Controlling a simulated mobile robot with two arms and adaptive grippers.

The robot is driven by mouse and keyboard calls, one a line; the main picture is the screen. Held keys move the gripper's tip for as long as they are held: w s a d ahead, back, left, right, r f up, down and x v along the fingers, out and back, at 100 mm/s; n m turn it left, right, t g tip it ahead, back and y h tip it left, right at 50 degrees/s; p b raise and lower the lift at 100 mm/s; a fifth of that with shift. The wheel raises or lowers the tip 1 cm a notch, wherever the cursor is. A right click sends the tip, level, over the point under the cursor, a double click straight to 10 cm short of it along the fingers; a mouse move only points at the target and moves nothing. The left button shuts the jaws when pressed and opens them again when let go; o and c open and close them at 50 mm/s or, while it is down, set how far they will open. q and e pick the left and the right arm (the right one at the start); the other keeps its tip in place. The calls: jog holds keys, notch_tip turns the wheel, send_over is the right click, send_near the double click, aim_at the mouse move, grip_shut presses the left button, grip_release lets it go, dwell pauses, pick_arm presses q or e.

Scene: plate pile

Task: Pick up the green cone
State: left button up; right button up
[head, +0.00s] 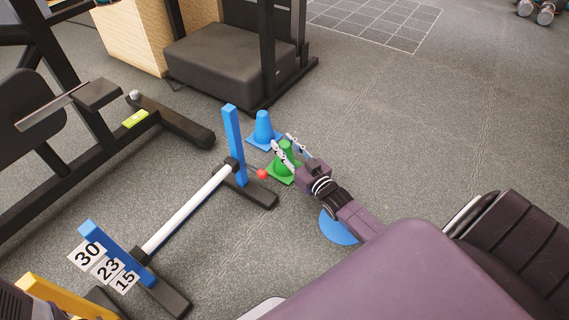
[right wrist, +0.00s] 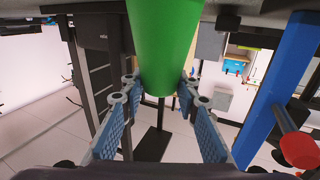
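The green cone (head: 285,163) stands upright on its square base on the grey floor, just in front of the blue cone (head: 263,130). My right gripper (head: 284,142) is at the green cone, with its two fingers spread to either side of it. In the right wrist view, the green cone (right wrist: 165,45) fills the top middle, between the open fingers (right wrist: 160,88). Whether the fingertips touch its sides is hard to tell. My left gripper is not in view.
A hurdle with a blue post (head: 234,143) and a white bar (head: 187,211) stands close left of the cones. A red knob (head: 262,174) is near the green cone. A blue disc (head: 337,228) lies partly under my arm.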

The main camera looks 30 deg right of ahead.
grip_shut()
jog(key=shift+r, duration=0.1)
